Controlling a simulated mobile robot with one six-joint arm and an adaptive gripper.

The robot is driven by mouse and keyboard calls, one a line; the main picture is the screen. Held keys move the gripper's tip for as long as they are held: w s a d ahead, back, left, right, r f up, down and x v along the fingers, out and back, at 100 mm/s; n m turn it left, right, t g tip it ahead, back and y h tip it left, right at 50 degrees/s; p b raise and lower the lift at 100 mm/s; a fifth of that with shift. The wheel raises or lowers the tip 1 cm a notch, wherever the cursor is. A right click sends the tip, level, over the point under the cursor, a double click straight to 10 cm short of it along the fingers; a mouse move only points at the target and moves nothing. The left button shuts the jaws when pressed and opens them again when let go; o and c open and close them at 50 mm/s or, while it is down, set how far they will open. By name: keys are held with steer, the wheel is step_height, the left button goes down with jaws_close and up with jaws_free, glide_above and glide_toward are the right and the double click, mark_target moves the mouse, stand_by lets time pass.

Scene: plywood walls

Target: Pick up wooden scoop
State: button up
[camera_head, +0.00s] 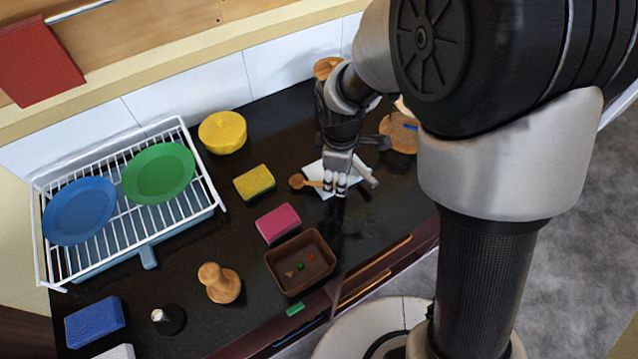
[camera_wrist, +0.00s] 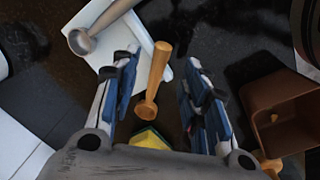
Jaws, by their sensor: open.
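The wooden scoop (camera_head: 298,182) lies on the dark counter at the edge of a white cloth or sheet (camera_head: 316,167). In the wrist view the scoop (camera_wrist: 155,80) shows between my two fingers, its handle pointing up and its bowl toward my palm. My gripper (camera_head: 341,187) is open, pointing down over the handle side of the scoop. In the wrist view its fingers (camera_wrist: 160,68) stand apart on either side of the handle. I cannot tell how far above the scoop they are. The fingers hide part of the handle in the head view.
A grey metal scoop (camera_wrist: 97,30) lies close by on the white sheet. A yellow-green sponge (camera_head: 254,183), a pink sponge (camera_head: 278,223) and a brown tray (camera_head: 328,262) are near. A dish rack (camera_head: 60,262) with plates stands left. A round wooden board (camera_head: 402,137) lies behind.

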mark_target(318, 185)
steer(key=f, duration=0.2)
steer(key=f+b, duration=0.1)
steer(key=f, duration=0.1)
steer(key=shift+w+d, duration=0.2)
steer(key=shift+r, duration=0.15)
steer(key=shift+c, duration=0.2)
jaws_close()
